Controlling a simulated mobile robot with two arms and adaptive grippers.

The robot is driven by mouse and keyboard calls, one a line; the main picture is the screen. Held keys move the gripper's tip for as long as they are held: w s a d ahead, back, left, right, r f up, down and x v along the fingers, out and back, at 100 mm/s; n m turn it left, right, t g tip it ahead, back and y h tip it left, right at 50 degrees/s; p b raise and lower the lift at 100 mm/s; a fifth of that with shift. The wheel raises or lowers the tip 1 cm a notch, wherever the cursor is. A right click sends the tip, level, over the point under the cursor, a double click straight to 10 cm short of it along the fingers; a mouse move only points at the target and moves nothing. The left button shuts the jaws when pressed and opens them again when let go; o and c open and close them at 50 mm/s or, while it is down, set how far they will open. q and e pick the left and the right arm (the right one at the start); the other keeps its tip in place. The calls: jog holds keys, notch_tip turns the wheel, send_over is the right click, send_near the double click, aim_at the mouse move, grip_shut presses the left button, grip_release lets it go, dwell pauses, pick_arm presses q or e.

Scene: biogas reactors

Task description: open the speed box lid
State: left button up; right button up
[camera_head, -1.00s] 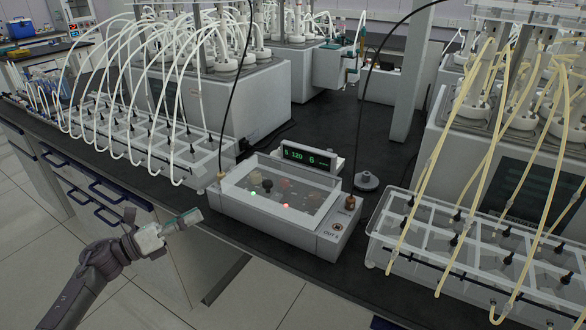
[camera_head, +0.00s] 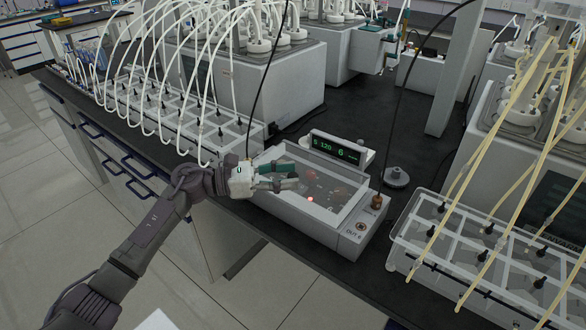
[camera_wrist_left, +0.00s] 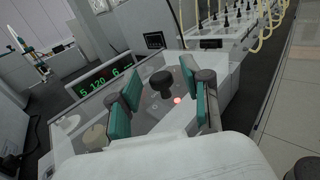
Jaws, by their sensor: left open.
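The speed box (camera_head: 330,229) is a white box on the black bench, with a clear lid (camera_head: 338,180) over its top. The lid looks shut. Through it I see a black knob (camera_wrist_left: 161,83) and a red light (camera_head: 310,199). A green display (camera_head: 335,150) stands at its back edge. My left gripper (camera_head: 290,176) is at the box's left side, over the lid's left part; whether it touches the lid I cannot tell. My right gripper is not in view.
A clear rack with white tubes (camera_head: 180,112) stands to the left of the box. Another rack with yellowish tubes (camera_head: 470,250) stands close on the right. A round grey base (camera_head: 396,178) with a cable is behind the box. The bench's front edge is near.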

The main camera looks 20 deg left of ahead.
pick_arm(q)
jog(key=shift+x, duration=0.85)
grip_shut()
